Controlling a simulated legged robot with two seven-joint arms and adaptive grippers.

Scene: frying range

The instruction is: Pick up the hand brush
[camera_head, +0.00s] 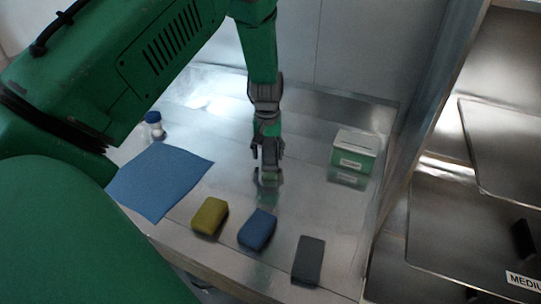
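I cannot pick out a clear hand brush. A yellow block (210,216), a blue block (257,230) and a dark grey flat block (308,260) lie in a row along the front of the metal counter (215,243); I cannot tell whether any of them is a brush. My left gripper (267,168) points down behind the row, above or near the counter, farther back than the blue block and apart from it. Its fingers blend with their reflection, so their opening is unclear. My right gripper is not in view.
A blue cloth (160,181) lies flat at the left, with a white bottle with a blue cap (154,124) behind it. A green and white box (354,152) stands at the right. Metal trays (465,235) lie beyond the counter's right-hand wall.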

